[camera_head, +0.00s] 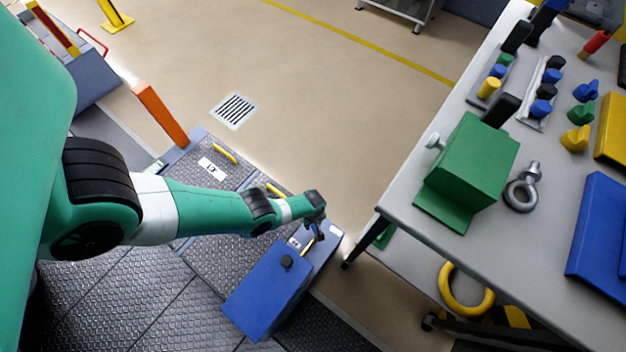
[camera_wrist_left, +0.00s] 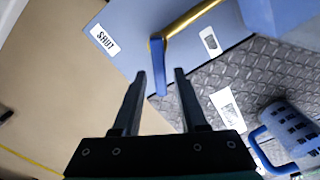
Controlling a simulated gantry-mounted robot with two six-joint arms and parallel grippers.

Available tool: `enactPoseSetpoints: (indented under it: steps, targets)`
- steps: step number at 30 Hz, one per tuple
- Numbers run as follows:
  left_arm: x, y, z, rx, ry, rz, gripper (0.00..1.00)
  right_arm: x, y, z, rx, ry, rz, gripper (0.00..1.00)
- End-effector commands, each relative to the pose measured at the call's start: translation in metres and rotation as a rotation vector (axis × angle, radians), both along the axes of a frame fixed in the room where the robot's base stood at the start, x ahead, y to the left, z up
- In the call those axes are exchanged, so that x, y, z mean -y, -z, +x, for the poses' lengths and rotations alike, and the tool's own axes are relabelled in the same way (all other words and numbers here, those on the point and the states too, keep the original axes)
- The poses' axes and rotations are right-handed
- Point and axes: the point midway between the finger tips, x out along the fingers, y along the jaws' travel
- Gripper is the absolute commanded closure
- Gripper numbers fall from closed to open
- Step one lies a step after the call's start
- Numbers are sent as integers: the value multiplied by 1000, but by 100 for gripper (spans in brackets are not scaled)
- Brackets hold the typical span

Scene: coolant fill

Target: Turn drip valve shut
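The drip valve shows in the left wrist view as a blue lever (camera_wrist_left: 157,62) at the end of a yellow pipe (camera_wrist_left: 190,19), above a blue surface. A white label reading SHUT (camera_wrist_left: 104,39) lies left of the lever, and a label with a dark mark (camera_wrist_left: 210,41) lies right of it. My left gripper (camera_head: 318,231) reaches down over the blue ledge. In the wrist view its black fingers are apart, and the lever's lower end appears between the tips. I cannot tell whether they touch it. My right gripper is not in view.
A blue tank with a black cap (camera_head: 286,262) stands close to my left gripper. A grey workbench (camera_head: 400,190) with a green block (camera_head: 470,165) and several knobs is on the right. An orange post (camera_head: 160,115) stands beyond the tread-plate platform. Open floor lies behind.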

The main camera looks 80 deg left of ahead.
Motion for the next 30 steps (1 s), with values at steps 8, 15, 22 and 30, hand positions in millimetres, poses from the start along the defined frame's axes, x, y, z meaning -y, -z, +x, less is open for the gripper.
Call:
enactPoseSetpoints:
  steps: [8, 15, 22, 30]
  targets:
    - [0, 0, 0, 0, 0, 0, 100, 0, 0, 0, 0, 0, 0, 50]
    - [0, 0, 0, 0, 1, 0, 100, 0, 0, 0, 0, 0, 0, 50]
    - [0, 1, 1, 0, 38, 0, 100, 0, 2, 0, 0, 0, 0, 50]
    - [0, 1, 7, 1, 188, 0, 100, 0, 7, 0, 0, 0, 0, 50]
